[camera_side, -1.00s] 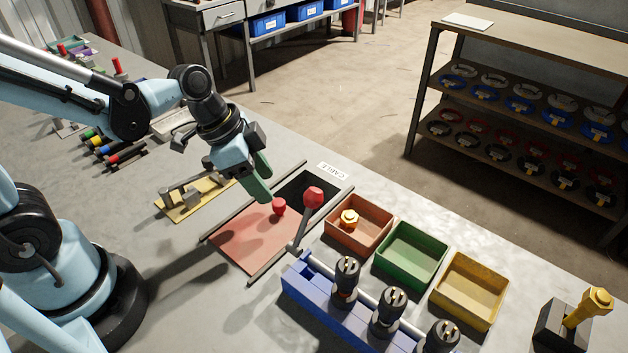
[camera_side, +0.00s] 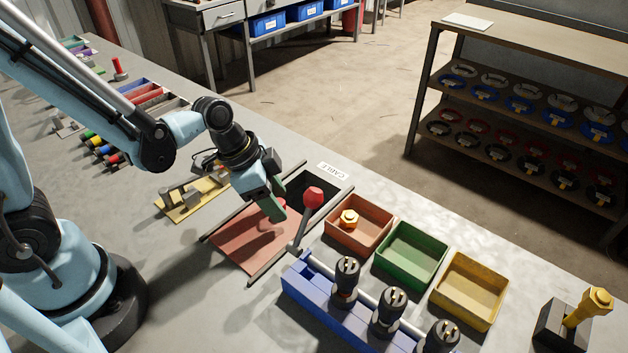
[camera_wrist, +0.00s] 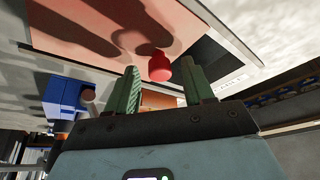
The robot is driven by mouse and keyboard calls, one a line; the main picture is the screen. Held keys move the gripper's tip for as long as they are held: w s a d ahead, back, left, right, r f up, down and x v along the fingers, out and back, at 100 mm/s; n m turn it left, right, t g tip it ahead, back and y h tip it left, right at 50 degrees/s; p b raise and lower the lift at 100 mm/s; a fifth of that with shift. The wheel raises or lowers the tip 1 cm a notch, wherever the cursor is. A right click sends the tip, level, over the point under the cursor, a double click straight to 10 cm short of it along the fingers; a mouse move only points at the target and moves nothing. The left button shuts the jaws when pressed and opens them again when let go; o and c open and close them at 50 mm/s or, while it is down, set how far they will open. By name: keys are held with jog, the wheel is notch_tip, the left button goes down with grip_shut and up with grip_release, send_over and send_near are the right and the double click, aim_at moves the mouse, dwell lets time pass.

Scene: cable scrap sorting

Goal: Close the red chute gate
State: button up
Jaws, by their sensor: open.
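The red chute gate (camera_side: 250,240) is a flat sliding panel between two dark rails. It leaves a dark opening (camera_side: 318,184) uncovered at its far right end. A small red knob stands at the gate's edge by this opening; in the side view my gripper mostly hides it. In the wrist view the red knob (camera_wrist: 159,66) shows just beyond the gap between my green fingers, and the gate (camera_wrist: 90,30) lies behind it. My gripper (camera_side: 274,201) is open and points down over the gate close to the knob. I cannot tell whether it touches it.
A lever with a larger red ball (camera_side: 313,196) stands at the near rail, close right of my gripper. Orange (camera_side: 345,240), green (camera_side: 400,270) and yellow (camera_side: 458,300) bins lie to the right. A blue rack (camera_side: 320,300) with dark connectors stands in front. A wooden fixture (camera_side: 195,198) lies left.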

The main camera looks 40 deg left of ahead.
grip_shut()
jog(key=shift+w, duration=0.15)
jog(key=w, duration=1.2)
jog(key=shift+w, duration=0.15)
grip_release()
jog(key=v, duration=1.2)
